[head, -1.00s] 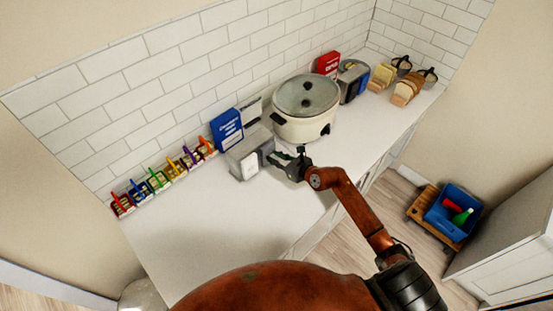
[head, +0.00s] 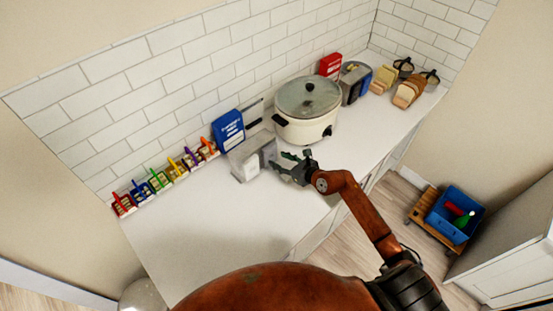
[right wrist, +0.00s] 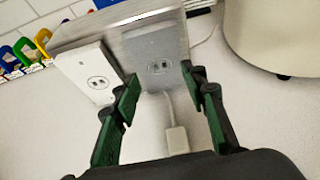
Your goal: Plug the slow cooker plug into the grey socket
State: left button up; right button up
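The slow cooker (head: 306,112), cream with a glass lid, stands on the counter against the tiled wall. Left of it is a grey box (head: 240,160). In the right wrist view, the box carries a white socket plate (right wrist: 88,75) on the left and a grey socket (right wrist: 158,62) beside it. A small white block (right wrist: 177,139), apparently the plug, lies on the counter before the grey socket with a white cord running from it. My right gripper (head: 281,163) is open in front of the box. In the wrist view its green-padded fingers (right wrist: 165,88) stand apart, touching nothing clearly. My left gripper is out of view.
A blue box (head: 229,130) stands behind the socket box, and a row of coloured clips (head: 162,180) runs along the wall at left. The front left counter (head: 210,225) is clear.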

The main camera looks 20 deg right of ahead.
jog(key=v, duration=0.9)
jog(key=shift+s+r, duration=0.1)
